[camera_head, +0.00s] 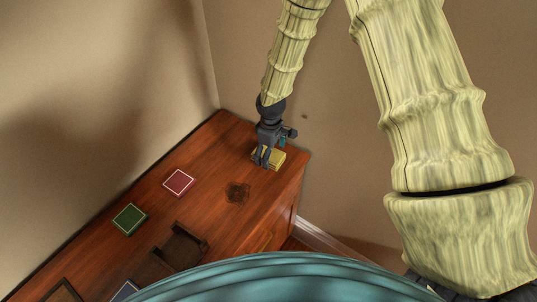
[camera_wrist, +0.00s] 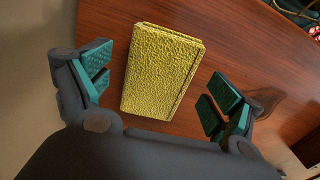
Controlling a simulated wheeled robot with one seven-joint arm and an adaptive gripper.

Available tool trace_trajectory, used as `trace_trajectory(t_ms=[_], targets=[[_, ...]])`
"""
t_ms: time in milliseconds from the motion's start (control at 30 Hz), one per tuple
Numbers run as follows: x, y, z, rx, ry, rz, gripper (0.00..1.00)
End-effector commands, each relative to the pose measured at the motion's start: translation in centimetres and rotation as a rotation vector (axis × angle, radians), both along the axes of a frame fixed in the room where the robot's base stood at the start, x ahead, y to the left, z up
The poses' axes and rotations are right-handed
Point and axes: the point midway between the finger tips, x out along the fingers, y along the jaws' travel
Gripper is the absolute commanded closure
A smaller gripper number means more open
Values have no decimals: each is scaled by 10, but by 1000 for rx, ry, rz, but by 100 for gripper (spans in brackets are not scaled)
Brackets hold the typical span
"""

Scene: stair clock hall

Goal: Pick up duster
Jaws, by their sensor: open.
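The duster looks like a yellow, rough-textured block (camera_head: 277,156) on the wooden cabinet top, near its far right corner. In the wrist view the yellow block (camera_wrist: 158,72) lies flat between the teal finger pads, with a gap on each side. My gripper (camera_head: 266,160) is open, right over the block in the head view, and hides part of it. In the wrist view my gripper (camera_wrist: 158,92) has its two fingers spread on either side of the block, not visibly touching it.
Walls stand close behind the corner. The wood around the block is clear.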

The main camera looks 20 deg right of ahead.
Motion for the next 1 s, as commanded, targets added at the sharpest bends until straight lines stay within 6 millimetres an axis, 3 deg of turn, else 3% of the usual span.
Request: trace_trajectory(t_ms=[200, 467, 767, 1000], targets=[[0, 0, -12, 0, 0, -1, 8], [0, 0, -14, 1, -1, -1, 8], [0, 0, -13, 1, -1, -1, 57], [0, 0, -13, 1, -1, -1, 57]])
